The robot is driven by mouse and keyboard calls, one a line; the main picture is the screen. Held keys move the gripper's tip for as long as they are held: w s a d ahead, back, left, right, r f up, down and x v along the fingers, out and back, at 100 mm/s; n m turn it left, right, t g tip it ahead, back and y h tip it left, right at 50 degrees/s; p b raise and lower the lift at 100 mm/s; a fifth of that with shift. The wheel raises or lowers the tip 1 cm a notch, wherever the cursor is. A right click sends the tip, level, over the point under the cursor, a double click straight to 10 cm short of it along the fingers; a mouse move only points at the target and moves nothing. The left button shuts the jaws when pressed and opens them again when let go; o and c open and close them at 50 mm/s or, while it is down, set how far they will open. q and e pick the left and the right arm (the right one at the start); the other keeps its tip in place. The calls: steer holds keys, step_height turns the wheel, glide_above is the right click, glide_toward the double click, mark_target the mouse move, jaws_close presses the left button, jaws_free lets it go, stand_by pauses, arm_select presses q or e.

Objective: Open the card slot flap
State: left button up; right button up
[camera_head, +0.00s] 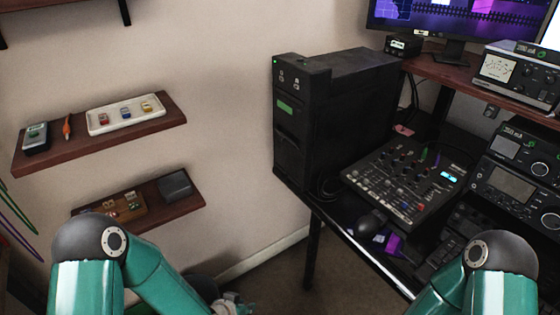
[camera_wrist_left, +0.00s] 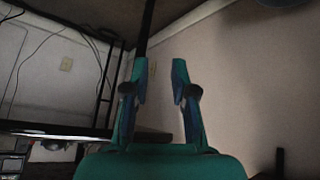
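A black computer tower (camera_head: 325,110) stands on the left end of the desk, with a green label and panel seams on its front face. I cannot tell for sure which part is the card slot flap; no flap is seen standing open. My left gripper (camera_head: 232,303) is at the bottom edge of the head view, low and well below the tower, partly cut off. In the left wrist view its two fingers (camera_wrist_left: 160,78) are apart with nothing between them. My right arm shows at the lower right, but its gripper is out of view.
A mixer (camera_head: 408,179) and a black mouse (camera_head: 369,223) are on the desk right of the tower. Radio units (camera_head: 515,185) stack at the right. Two wall shelves (camera_head: 158,118) (camera_head: 190,204) hold small items. Open floor lies left of the desk leg.

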arm_select(q)
steer(key=w+d+r+m+t+b, duration=0.1)
steer(key=w+d+m+t+b, duration=0.15)
steer(key=w, duration=0.45)
steer(key=w+d+r+m+t+b, duration=0.1)
steer(key=w+r+m+t+b, duration=0.1)
steer(key=w+t+b, duration=0.3)
steer(key=w+d+r+m+t+y+b, duration=0.1)
steer(key=w+d+r+m+t+b, duration=0.2)
steer(key=r, duration=0.7)
steer(key=w+d+r+m+t+y+b, duration=0.1)
steer(key=w+d+r+m+t+b, duration=0.1)
steer(key=w+r+m+t+b, duration=0.5)
steer(key=w+r+n+p, duration=0.1)
steer(key=w+r, duration=0.1)
steer(key=w, duration=0.2)
steer(key=w+r+n+g+p, duration=0.1)
steer(key=w+r, duration=0.2)
steer(key=w, duration=0.2)
steer(key=w+r+n+p, duration=0.1)
steer(key=w+r, duration=0.1)
steer(key=w, duration=0.2)
steer(key=shift+w+d+r+g+h+p, duration=0.3)
steer(key=shift+w+r+g+h+p, duration=0.05)
steer(key=shift+w+r+h, duration=0.05)
arm_select(e)
step_height(320, 180, down, 17)
steer(key=shift+r, duration=0.2)
steer(key=shift+s, duration=0.1)
